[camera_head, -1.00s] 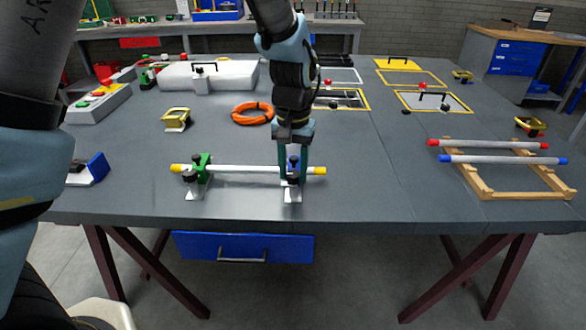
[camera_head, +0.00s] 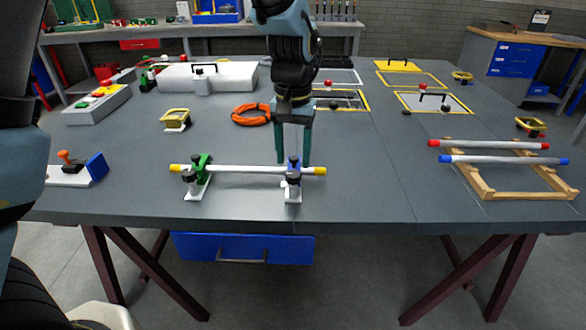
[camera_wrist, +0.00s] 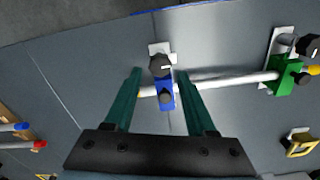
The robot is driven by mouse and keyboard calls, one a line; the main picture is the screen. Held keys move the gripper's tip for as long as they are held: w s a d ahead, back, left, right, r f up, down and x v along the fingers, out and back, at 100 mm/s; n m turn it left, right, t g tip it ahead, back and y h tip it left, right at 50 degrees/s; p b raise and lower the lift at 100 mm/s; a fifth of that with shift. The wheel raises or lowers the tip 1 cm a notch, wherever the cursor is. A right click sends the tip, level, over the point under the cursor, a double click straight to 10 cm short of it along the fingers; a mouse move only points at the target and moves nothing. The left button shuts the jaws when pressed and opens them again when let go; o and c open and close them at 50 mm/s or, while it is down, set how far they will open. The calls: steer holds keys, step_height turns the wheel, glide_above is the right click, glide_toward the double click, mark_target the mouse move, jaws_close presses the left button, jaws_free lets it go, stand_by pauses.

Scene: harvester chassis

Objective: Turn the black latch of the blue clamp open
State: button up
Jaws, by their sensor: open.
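The blue clamp (camera_head: 294,165) sits around the right part of a white rod (camera_head: 240,169) with yellow ends, on a small white base. In the wrist view the blue clamp (camera_wrist: 165,88) has one dark knob on top and a larger black knob (camera_wrist: 160,66) at its table-edge side. Which of these is the latch I cannot tell for sure. My gripper (camera_head: 293,160) points down just above and behind the clamp. In the wrist view its green fingers (camera_wrist: 160,72) are apart, one on each side of the clamp, with nothing gripped.
A green clamp (camera_head: 201,167) holds the rod's left part. An orange ring (camera_head: 252,114) and a yellow-rimmed piece (camera_head: 176,118) lie behind. A wooden rack (camera_head: 480,187) with two rods stands right. The table between clamp and rack is clear.

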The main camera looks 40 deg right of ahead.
mark_target(293, 174)
step_height(293, 174, up, 7)
steer(key=b, duration=0.1)
stand_by(0.6)
steer(key=w+a+f+n, duration=0.25)
steer(key=w+a, duration=0.35)
steer(key=a, duration=0.5)
steer(key=w+a+f+n, duration=0.1)
steer(key=w+a+n, duration=0.2)
steer(key=w+a, duration=0.6)
steer(key=s+a+f+n, duration=0.1)
steer(key=s+a+n, duration=0.1)
steer(key=a, duration=0.8)
steer(key=s+a+f+n+t, duration=0.1)
steer(key=s+a+f+n, duration=0.1)
steer(key=a, duration=0.8)
steer(key=shift+s+a+t, duration=0.3)
steer(key=shift+s+a, duration=0.05)
steer(key=shift+s, duration=0.2)
